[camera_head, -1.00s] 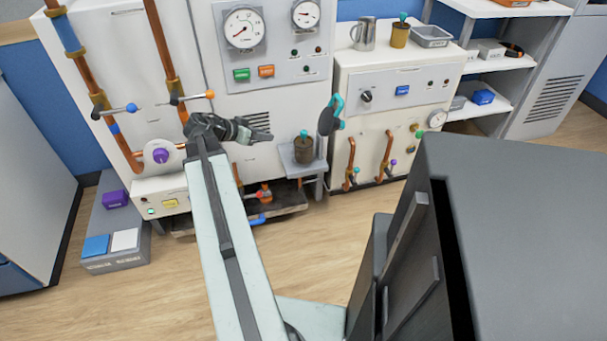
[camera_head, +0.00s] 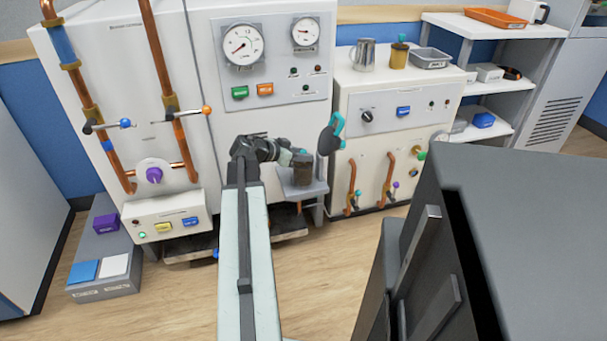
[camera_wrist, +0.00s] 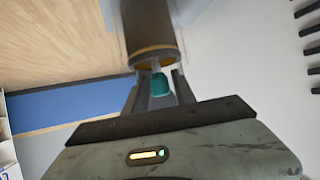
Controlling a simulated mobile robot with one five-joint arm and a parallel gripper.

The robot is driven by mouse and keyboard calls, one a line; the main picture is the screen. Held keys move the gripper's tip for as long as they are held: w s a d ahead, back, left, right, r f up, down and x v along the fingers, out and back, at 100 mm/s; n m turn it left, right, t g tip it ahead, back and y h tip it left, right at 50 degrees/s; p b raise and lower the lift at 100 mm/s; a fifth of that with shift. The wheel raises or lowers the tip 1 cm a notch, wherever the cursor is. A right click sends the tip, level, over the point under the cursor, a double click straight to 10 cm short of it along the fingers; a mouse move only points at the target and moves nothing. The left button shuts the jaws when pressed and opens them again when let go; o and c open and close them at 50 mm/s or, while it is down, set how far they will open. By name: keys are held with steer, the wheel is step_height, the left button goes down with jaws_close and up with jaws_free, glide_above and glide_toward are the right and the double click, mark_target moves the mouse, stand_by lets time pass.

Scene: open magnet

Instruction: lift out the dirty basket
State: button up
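The dirty basket (camera_head: 302,170) is a dark brown cylinder on a small grey shelf at the front of the white machine. Its teal knob is mostly hidden by my gripper in the head view. My gripper (camera_head: 293,156) is at the basket's top, reaching in from the left. In the wrist view the basket (camera_wrist: 152,32) fills the top middle, and its teal knob (camera_wrist: 160,86) sits between the two fingers of my gripper (camera_wrist: 161,76). The fingers look apart, with a gap beside the knob.
A dark round lid with a teal handle (camera_head: 331,134) stands close to the right of the basket. A golden basket (camera_head: 399,57) and a steel jug (camera_head: 364,55) stand on the right cabinet. Copper pipes with valves (camera_head: 108,125) run down the left.

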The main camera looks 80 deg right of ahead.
steer(key=shift+s+d+f, duration=0.1)
steer(key=shift+s+d, duration=0.05)
jaws_close()
stand_by(1.3)
